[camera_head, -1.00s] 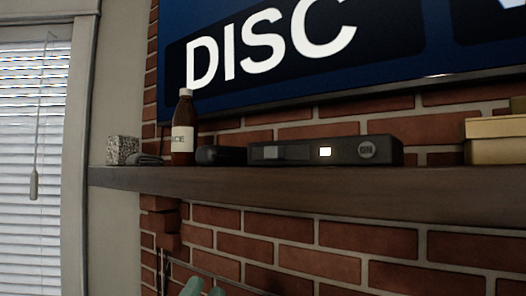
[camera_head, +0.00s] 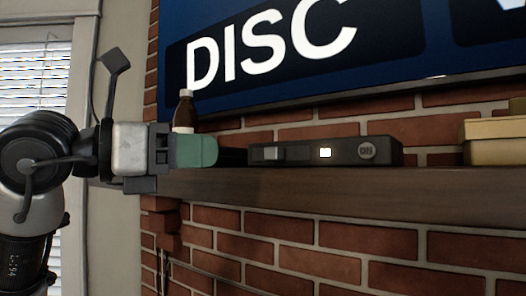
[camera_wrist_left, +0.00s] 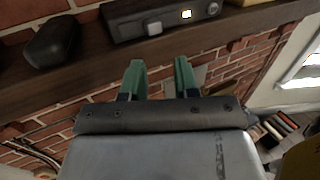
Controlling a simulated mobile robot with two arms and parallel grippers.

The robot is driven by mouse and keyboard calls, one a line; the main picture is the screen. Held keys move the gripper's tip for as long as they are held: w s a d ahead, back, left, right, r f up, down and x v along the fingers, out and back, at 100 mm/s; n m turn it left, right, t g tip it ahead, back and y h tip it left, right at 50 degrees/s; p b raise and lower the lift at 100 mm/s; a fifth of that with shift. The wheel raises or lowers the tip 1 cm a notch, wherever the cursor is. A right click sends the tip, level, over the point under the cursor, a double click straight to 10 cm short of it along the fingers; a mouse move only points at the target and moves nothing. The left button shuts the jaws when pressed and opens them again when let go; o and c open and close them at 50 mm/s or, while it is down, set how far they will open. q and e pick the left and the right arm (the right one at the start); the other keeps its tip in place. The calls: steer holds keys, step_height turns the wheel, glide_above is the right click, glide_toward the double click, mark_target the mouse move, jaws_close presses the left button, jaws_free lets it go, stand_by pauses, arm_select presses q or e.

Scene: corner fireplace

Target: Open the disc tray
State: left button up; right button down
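The black disc player (camera_head: 292,153) sits on the mantel shelf. Its front has a grey square button at left, a lit white square (camera_head: 325,152) and a round ON button (camera_head: 367,151). No tray sticks out of its front. My left gripper (camera_head: 210,151) is left of the player at shelf height. Its two green fingers (camera_wrist_left: 160,72) are apart with nothing between them, below the player in the wrist view. My right gripper is not in view.
The wooden shelf (camera_head: 330,190) runs along a brick wall under a large screen (camera_head: 380,50). A brown bottle (camera_head: 185,112) stands behind my left gripper. A dark rounded object (camera_wrist_left: 52,42) lies left of the player. Yellowish boxes (camera_head: 495,140) stand at right.

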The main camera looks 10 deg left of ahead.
mark_target(269, 152)
arm_select(q)
steer(key=shift+y, duration=0.3)
steer(key=p+x, duration=0.1)
steer(key=x, duration=0.2)
steer(key=p+x, duration=0.2)
steer(key=x, duration=0.1)
steer(key=p+x, duration=0.1)
steer(key=x, duration=0.2)
steer(key=shift+w+r, duration=0.35)
steer(key=shift+w, duration=0.1)
steer(key=shift+w+d+f, duration=0.1)
steer(key=shift+w+d, duration=0.15)
jaws_close()
steer(key=shift+s, duration=0.1)
